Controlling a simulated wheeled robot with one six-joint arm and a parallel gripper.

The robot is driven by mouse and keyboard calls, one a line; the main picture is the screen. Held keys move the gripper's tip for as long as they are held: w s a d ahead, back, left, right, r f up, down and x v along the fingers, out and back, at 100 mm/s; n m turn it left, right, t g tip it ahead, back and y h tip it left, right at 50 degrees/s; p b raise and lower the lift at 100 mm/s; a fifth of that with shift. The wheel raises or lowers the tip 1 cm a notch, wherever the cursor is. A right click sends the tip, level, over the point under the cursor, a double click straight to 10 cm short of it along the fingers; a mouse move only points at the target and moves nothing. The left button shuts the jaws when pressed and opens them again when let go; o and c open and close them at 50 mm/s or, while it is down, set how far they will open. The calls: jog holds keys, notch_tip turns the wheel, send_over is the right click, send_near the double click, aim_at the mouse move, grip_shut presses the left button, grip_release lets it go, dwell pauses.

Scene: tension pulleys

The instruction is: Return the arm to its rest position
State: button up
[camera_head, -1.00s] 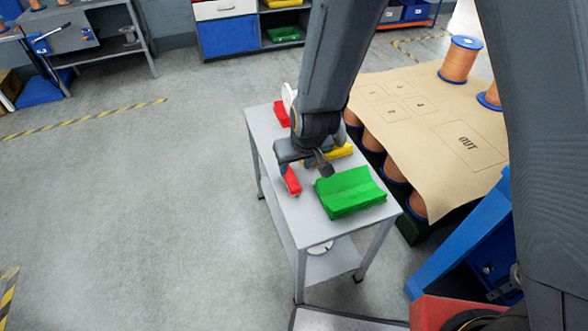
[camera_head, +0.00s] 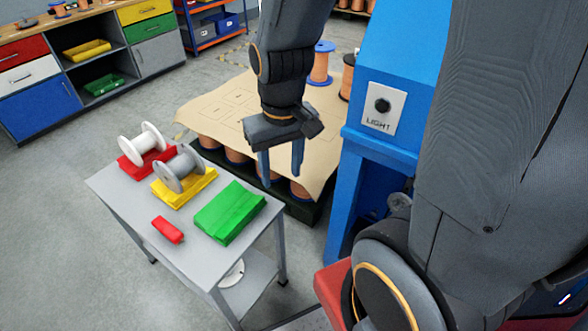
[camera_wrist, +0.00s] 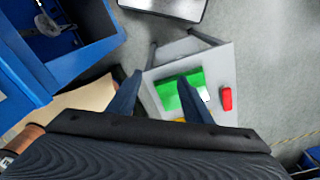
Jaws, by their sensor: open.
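My gripper (camera_head: 281,168) is open and empty, fingers pointing down, in the air between the small grey table (camera_head: 112,189) and the blue machine (camera_head: 362,165). In the wrist view, the two fingers of my gripper (camera_wrist: 157,95) are spread apart with nothing between them. On the table stand a white spool (camera_head: 141,137) on a red block, a grey spool (camera_head: 180,166) on a yellow block (camera_head: 184,190), and an empty green grooved block (camera_head: 229,211). A small red piece (camera_head: 168,229) lies near the table's front edge.
The blue machine with a LIGHT switch (camera_head: 382,107) stands close right of my gripper. A brown-topped surface (camera_head: 214,106) over copper spools lies behind it. A white disc (camera_head: 232,273) rests on the table's lower shelf. Open floor lies at the left.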

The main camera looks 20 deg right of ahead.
jog(key=shift+s+d+r+m+g, duration=0.15)
jog(key=shift+s+d+r, duration=0.1)
jog(key=shift+s+d, duration=0.3)
jog(key=shift+s+d+r+m+g, duration=0.15)
jog(key=shift+s+d+r, duration=0.05)
jog(key=shift+s+d, duration=0.35)
jog(key=shift+o, duration=0.4)
jog(key=n+t+y+p, duration=0.2)
jog(key=n+t, duration=0.2)
jog(key=n, duration=0.2)
send_near(166, 227)
jog(key=shift+w+d+f, duration=0.15)
jog(key=shift+w+f, duration=0.1)
jog(key=shift+f, duration=0.25)
jog(key=shift+w+d+f, duration=0.1)
jog(key=shift+w+f, duration=0.15)
jog(key=shift+f, duration=0.25)
jog(key=shift+w+a+f, duration=0.1)
jog(key=shift+a+f, duration=0.2)
jog(key=shift+f, duration=0.15)
jog(key=shift+a+p+x, duration=0.1)
jog(key=shift+p+x, duration=0.35)
jog(key=shift+x, duration=1.25)
jog(key=shift+a+p+x, duration=0.15)
jog(key=shift+p+x, duration=0.25)
jog(key=shift+x, duration=1.3)
jog(key=shift+f, duration=0.1)
